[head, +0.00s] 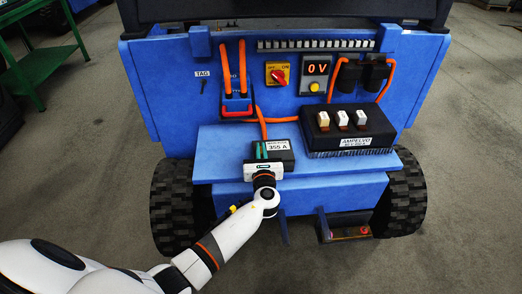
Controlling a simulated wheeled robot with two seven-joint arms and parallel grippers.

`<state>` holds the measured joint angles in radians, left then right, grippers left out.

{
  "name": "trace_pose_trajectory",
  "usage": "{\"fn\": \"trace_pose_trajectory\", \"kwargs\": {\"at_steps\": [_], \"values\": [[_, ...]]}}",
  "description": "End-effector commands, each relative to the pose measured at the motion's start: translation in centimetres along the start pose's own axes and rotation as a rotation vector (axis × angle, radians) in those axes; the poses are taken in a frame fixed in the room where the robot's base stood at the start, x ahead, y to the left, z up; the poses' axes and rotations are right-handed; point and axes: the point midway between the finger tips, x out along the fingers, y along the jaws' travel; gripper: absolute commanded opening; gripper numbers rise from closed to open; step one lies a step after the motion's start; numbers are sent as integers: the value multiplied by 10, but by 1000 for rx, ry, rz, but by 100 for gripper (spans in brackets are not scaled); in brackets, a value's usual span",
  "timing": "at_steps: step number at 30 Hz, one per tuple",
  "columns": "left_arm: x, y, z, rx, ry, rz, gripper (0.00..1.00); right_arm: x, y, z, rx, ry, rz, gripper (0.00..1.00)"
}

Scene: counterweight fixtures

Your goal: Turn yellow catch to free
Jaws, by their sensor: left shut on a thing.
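A small yellow piece (233,208), which looks like the yellow catch, shows low on the blue cart front, just left of my left wrist. It is small and partly crowded by my arm, so its position cannot be told. My left gripper (262,152) is at the front shelf, well above the yellow piece and apart from it. Its fingers are shut at the left part of a black meter (286,155) labelled 355 A. The fingers hide part of the meter. My right gripper is out of view.
The blue shelf (220,145) carries a black block (347,128) with several switches. Above are a red rotary switch (279,76), a 0 V display (316,66) and orange cables (263,128). Black wheels (172,205) flank the cart; a step (345,230) hangs low right.

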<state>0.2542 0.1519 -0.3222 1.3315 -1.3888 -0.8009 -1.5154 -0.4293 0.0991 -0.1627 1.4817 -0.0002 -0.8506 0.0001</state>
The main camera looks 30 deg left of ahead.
Motion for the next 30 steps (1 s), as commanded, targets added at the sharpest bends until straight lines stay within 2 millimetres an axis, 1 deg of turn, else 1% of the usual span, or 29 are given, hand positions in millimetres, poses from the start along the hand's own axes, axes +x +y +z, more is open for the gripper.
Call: {"fn": "trace_pose_trajectory", "kwargs": {"at_steps": [15,16,18,20,27,30], "values": [[0,0,-1,-1,1,-27,0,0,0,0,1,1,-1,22],[0,0,-1,-1,1,-27,9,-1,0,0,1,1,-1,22],[0,0,-1,-1,1,-27,20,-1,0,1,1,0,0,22],[0,0,-1,-1,1,-27,29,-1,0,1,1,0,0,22],[0,0,0,0,1,-27,29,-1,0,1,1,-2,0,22],[-4,0,0,0,0,-26,29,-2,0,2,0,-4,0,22]]}}
